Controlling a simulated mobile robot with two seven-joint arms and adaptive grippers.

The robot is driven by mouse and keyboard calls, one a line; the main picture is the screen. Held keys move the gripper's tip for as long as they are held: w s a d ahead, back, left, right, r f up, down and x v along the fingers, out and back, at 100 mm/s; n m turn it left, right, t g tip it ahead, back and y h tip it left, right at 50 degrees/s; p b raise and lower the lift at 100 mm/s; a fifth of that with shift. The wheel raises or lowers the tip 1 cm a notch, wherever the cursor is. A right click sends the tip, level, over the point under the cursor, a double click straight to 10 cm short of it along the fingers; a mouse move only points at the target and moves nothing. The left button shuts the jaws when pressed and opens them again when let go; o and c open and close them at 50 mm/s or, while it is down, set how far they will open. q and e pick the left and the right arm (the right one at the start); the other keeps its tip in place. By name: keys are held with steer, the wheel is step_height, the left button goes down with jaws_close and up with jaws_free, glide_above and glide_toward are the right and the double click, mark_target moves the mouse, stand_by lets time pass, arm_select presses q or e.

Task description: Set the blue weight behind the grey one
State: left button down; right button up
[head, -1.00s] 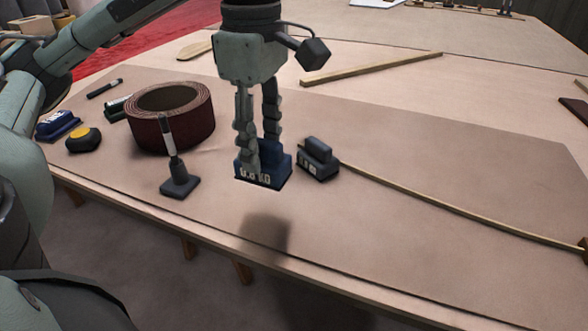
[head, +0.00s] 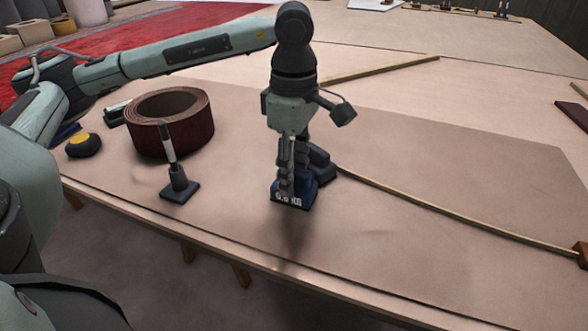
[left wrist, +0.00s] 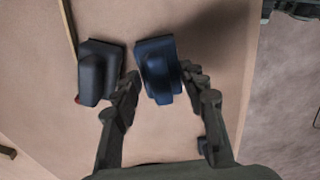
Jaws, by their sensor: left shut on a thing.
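The blue weight (head: 308,194) has a white-marked front face and is in my left gripper (head: 291,185), which is shut on it. It hangs over the board, with a shadow on the board below it in the picture. The grey weight (head: 322,165) sits on the board just behind and to the right, partly hidden by the gripper and the blue weight. In the left wrist view the blue weight (left wrist: 155,62) is between the fingertips (left wrist: 160,82), and the grey weight (left wrist: 97,72) is to its left with a narrow gap. My right gripper is not in view.
A dark red coil (head: 172,125) and a marker on a stand (head: 179,183) stand to the left. A black and yellow object (head: 84,145) lies farther left. A long thin batten (head: 450,210) runs right from near the grey weight.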

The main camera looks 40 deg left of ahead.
arm_select(q)
steer(key=c, duration=0.9)
jaws_free()
steer(key=shift+o, duration=0.2)
steer(key=shift+r, duration=0.55)
step_height(320, 180, up, 9)
steer(key=shift+f, duration=0.15)
step_height(320, 180, up, 2)
steer(key=shift+r+p, duration=0.2)
steer(key=shift+p, duration=0.2)
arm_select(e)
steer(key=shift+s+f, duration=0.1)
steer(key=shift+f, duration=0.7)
